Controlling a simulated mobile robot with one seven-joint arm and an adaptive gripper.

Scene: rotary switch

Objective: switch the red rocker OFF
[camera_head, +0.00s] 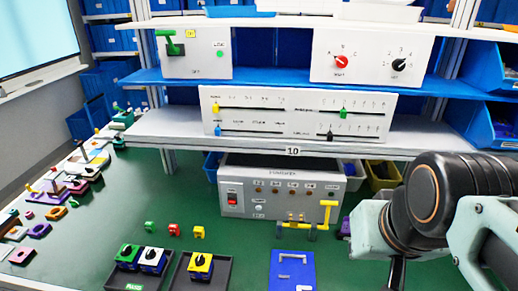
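The red rocker (232,196) is a small red switch at the left end of the front of a grey control box (262,208). The box stands on the green table under the lowest shelf. The rocker is too small to tell which way it is tipped. My arm reaches in from the right edge, well to the right of the box. My gripper's fingers are not clearly seen; a dark, thin part hangs under the arm at the bottom edge. Nothing of mine touches the rocker.
A yellow lever (326,212) stands out at the box's right front. A blue plate (292,270) and dark trays with rotary switches (200,264) lie in front. The shelf edge (250,148) overhangs the box. Slider and knob panels stand above. Green table in front of the rocker is fairly clear.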

